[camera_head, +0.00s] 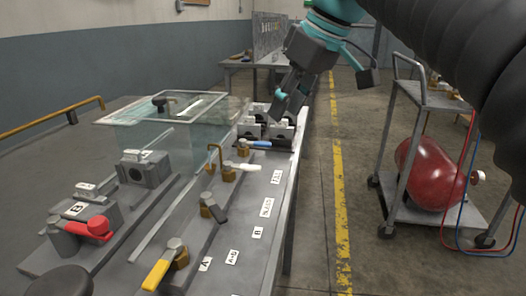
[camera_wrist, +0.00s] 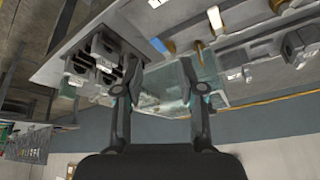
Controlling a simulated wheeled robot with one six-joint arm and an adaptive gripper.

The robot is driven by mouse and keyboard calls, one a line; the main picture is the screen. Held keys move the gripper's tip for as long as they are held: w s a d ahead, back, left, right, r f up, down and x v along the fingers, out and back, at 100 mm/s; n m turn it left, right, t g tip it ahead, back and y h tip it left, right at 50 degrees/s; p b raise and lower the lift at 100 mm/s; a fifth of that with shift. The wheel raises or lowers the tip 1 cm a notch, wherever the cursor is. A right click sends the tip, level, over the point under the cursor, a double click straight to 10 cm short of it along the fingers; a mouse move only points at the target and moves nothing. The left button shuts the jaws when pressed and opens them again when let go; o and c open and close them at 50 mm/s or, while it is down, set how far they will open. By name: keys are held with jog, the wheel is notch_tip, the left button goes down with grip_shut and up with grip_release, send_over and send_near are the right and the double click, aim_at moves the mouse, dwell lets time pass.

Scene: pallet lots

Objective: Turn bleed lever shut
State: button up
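Several levers stand on the grey bench (camera_head: 222,225). They are a red lever (camera_head: 88,227), a yellow lever (camera_head: 157,272), a dark lever (camera_head: 214,208), a white lever (camera_head: 243,167) and a blue lever (camera_head: 256,144). I cannot tell which is the bleed lever; the small labels are mostly unreadable. My gripper (camera_head: 284,108) is in the air over the bench's far right end, by dark blocks (camera_head: 283,131). In the wrist view my gripper (camera_wrist: 158,66) has its two fingers apart with nothing between them. The blue lever also shows there (camera_wrist: 158,45), beyond the fingertips.
A clear cover with a pale frame (camera_head: 118,117) stands over the left part of the bench. A cart (camera_head: 398,195) with a red tank (camera_head: 430,173) stands at right. A floor aisle with a yellow line (camera_head: 340,200) lies open between bench and cart.

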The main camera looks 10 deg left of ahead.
aim_at(250, 166)
jog(key=s+r+n+g, duration=0.2)
jog(key=s+r+n, duration=0.4)
jog(key=s, duration=0.1)
jog(key=x, duration=1.3)
jog(key=shift+w+d+f, duration=0.1)
jog(key=shift+w+f, duration=0.3)
jog(key=shift+f, duration=0.05)
grip_shut()
